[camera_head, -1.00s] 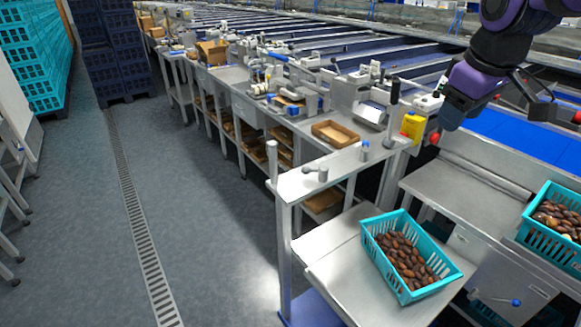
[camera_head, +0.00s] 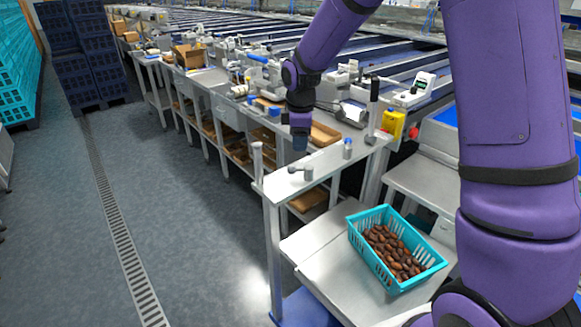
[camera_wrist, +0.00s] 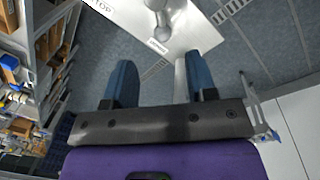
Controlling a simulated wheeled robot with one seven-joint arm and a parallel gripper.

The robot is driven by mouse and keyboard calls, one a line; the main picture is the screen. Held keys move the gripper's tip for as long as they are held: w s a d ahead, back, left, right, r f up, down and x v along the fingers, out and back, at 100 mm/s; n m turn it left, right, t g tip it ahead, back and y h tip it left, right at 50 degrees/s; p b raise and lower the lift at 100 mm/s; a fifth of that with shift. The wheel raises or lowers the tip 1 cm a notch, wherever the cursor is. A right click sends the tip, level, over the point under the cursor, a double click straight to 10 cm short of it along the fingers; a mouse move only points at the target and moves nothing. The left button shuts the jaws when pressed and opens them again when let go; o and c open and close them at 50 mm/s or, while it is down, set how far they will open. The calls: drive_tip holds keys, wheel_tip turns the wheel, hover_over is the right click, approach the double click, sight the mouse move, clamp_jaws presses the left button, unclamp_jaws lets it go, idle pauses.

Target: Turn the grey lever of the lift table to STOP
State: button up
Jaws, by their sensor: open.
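The grey lever (camera_head: 307,173) stands on the pale top plate (camera_head: 336,158) of the lift table. Its handle points left in the head view. In the wrist view, the lever (camera_wrist: 159,18) is at the top edge, partly cut off, and its rounded end points to a small label (camera_wrist: 158,46) too small to read. A STOP label (camera_wrist: 102,6) is at the upper left, away from that end. My gripper (camera_head: 299,147) is just above and behind the lever, pointing down. Its two blue fingers (camera_wrist: 160,80) are apart, with nothing between them.
A turquoise crate of dates (camera_head: 358,238) sits on the lower table. A yellow box (camera_head: 393,125) and red button (camera_head: 413,132) are to the right. The floor at left is clear.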

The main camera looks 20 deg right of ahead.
drive_tip(key=f, duration=0.7)
drive_tip(key=w+f, duration=0.1)
drive_tip(key=f, duration=0.2)
drive_tip(key=shift+d+f, duration=0.15)
drive_tip(key=shift+f, duration=0.1)
drive_tip(key=c, duration=0.9)
